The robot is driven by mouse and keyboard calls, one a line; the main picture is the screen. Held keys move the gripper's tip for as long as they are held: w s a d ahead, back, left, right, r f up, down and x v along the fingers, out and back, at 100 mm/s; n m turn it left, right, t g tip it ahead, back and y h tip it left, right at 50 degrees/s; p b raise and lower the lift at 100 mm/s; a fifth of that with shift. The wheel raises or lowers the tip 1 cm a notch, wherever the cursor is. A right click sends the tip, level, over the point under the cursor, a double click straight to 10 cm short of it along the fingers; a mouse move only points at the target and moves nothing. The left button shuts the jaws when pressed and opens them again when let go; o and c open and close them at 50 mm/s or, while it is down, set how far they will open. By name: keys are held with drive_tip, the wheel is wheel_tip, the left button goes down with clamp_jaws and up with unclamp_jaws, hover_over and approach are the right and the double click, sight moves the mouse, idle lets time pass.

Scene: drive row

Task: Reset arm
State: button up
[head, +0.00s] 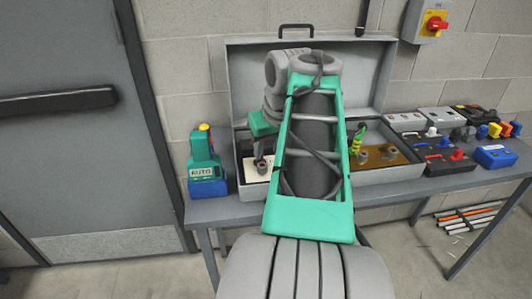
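My arm rises from the bottom middle of the head view, with a green frame link and grey joints. It bends over at the top and comes down behind that link. My gripper (262,158) seems to be the small dark part below the green wrist piece, over the left part of the open grey case (388,180). It is small and partly hidden by my own arm, so I cannot tell whether it is open or shut, or whether it touches the pale card (252,174) there.
The case stands on a grey table (228,212) with its lid (245,85) raised against the block wall. A green and blue device (205,165) stands left of it. Several switch boxes (438,117) fill the right side. A red-knobbed switch (434,23) hangs above. A grey door (70,150) is at left.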

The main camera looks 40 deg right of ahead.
idle(0.3)
drive_tip(key=w+a+n+y+p, duration=0.1)
drive_tip(key=w+a+p, duration=0.25)
drive_tip(key=a, duration=0.65)
drive_tip(key=s+a+f+n+p, duration=0.1)
drive_tip(key=s+a+f+p, duration=0.1)
drive_tip(key=a, duration=0.6)
drive_tip(key=s+a+f+n+g+p, duration=0.1)
drive_tip(key=s+a+f+n+p, duration=0.1)
drive_tip(key=a, duration=0.6)
wheel_tip(320, 180, down, 2)
drive_tip(key=shift+s+a+f+y+p, duration=0.1)
drive_tip(key=shift+s+a+y+p, duration=0.2)
drive_tip(key=shift+s+p, duration=0.7)
drive_tip(key=shift+w, duration=0.15)
